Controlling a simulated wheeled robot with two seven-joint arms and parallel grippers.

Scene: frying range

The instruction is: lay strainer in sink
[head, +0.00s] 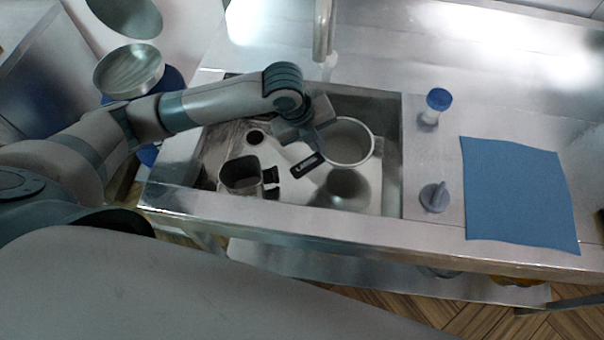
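The strainer (348,142), a grey round bowl with a pale rim, is over the right half of the sink (393,150). It looks raised, with a dark round patch like a shadow on the basin floor below it. My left gripper (316,146) reaches in from the left and meets the strainer's left side. It appears shut on the strainer there, though the hand hides the exact grip and any handle. My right gripper is not in view.
A dark cup-like vessel (240,176) stands in the sink's left half. A faucet (323,30) hangs over the back edge. On the counter to the right are a blue-topped shaker (437,102), a grey knob-like object (434,197) and a blue cloth (518,195).

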